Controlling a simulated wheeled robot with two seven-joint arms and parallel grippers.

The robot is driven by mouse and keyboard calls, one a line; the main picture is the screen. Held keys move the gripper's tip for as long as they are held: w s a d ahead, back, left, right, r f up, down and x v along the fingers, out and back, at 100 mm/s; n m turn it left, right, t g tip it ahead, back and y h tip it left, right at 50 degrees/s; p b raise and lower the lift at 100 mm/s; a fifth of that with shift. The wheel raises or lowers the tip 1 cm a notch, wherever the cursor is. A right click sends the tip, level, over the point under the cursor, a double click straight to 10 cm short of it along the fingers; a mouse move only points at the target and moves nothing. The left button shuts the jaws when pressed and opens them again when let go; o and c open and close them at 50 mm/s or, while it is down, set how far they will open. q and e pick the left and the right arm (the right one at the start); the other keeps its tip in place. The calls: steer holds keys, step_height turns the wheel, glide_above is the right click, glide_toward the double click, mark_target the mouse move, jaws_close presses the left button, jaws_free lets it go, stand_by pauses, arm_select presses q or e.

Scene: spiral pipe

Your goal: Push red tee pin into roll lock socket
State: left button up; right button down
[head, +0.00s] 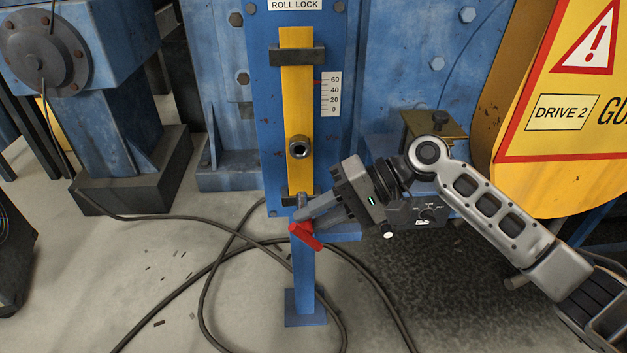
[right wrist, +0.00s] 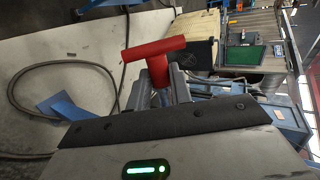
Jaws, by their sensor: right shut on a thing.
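The red tee pin (head: 305,237) is in my right gripper (head: 301,217), just below the lower end of the yellow slide bar. In the right wrist view the pin's red cross handle (right wrist: 153,50) sticks out beyond the fingertips (right wrist: 160,80), which are shut on its stem. In the head view a grey shank end shows just above the fingers. The roll lock socket (head: 300,147) is a round metal ring with a dark hole on the yellow bar (head: 297,100). The pin is apart from the socket, below it in the picture. My left gripper is not in view.
The blue roll lock panel (head: 270,130) carries a label (head: 295,4) and a 0 to 60 scale (head: 331,94). A yellow guard (head: 560,110) stands at right, near my right arm. Black cables (head: 215,265) lie on the floor around the blue post (head: 302,275).

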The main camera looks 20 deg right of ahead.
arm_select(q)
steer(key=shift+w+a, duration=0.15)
arm_select(e)
steer(key=r, duration=0.1)
steer(key=w+r+y, duration=0.1)
steer(key=r, duration=0.1)
steer(key=shift+w+r+t, duration=0.2)
steer(key=shift+t, duration=0.1)
arm_select(q)
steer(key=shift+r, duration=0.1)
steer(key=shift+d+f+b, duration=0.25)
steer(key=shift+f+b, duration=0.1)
steer(key=shift+b, duration=0.3)
arm_select(e)
steer(key=w, duration=0.2)
steer(key=w+d, duration=0.1)
steer(key=w, duration=0.2)
steer(key=shift+w+d, duration=0.15)
steer(key=shift+w, duration=0.1)
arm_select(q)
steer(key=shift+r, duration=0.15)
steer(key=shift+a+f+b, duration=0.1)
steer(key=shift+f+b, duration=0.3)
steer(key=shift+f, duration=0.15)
arm_select(e)
steer(key=shift+w+d, duration=0.2)
steer(key=shift+w, duration=0.75)
